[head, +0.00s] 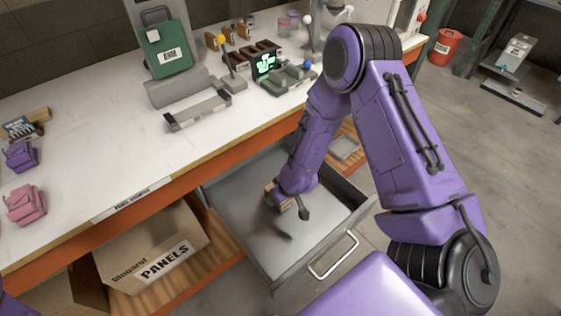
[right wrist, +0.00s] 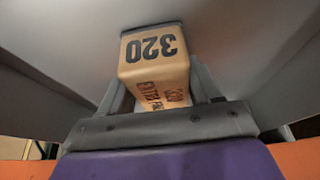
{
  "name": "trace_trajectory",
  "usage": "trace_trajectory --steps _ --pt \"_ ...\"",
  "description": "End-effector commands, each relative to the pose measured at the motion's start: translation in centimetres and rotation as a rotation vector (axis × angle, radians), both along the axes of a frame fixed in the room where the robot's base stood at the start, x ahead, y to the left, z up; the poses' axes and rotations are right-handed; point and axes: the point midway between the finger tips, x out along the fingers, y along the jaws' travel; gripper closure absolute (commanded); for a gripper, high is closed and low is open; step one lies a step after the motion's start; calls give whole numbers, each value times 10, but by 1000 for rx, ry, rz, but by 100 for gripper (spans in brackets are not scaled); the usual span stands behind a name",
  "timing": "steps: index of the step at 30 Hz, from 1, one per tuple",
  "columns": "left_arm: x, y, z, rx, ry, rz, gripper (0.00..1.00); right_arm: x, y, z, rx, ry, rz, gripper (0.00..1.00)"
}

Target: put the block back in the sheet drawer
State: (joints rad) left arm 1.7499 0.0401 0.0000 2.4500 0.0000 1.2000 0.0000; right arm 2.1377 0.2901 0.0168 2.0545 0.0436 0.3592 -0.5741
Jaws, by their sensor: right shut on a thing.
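The block (right wrist: 155,62) is tan with "320" printed in dark figures. In the right wrist view it sits between the fingers of my right gripper (right wrist: 160,95), which is shut on it. In the head view the block (head: 272,190) shows only in part, behind my right gripper (head: 285,200). The sheet drawer (head: 314,238) is grey metal and pulled open below the counter. My right gripper is inside the drawer's outline, over its left back part. I cannot tell whether the block touches the drawer floor. My left gripper is not in view.
The white counter (head: 90,110) overhangs the drawer's back. A cardboard box (head: 125,235) marked "PANELS" stands left of the drawer. The drawer's handle (head: 333,256) faces the front. The drawer's front floor looks clear.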

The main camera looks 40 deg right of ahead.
Motion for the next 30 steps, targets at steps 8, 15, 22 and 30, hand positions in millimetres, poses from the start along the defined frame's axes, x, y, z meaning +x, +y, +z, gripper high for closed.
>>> trace_trajectory --steps 8,15,22,30 --pt "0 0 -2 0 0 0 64 0 0 -3 0 0 0 12" --pt "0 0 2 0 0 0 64 0 0 4 0 -1 0 12" --pt "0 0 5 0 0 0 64 -19 -1 52 0 -4 2 12" --pt "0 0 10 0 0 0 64 -41 -3 104 0 -2 1 12"
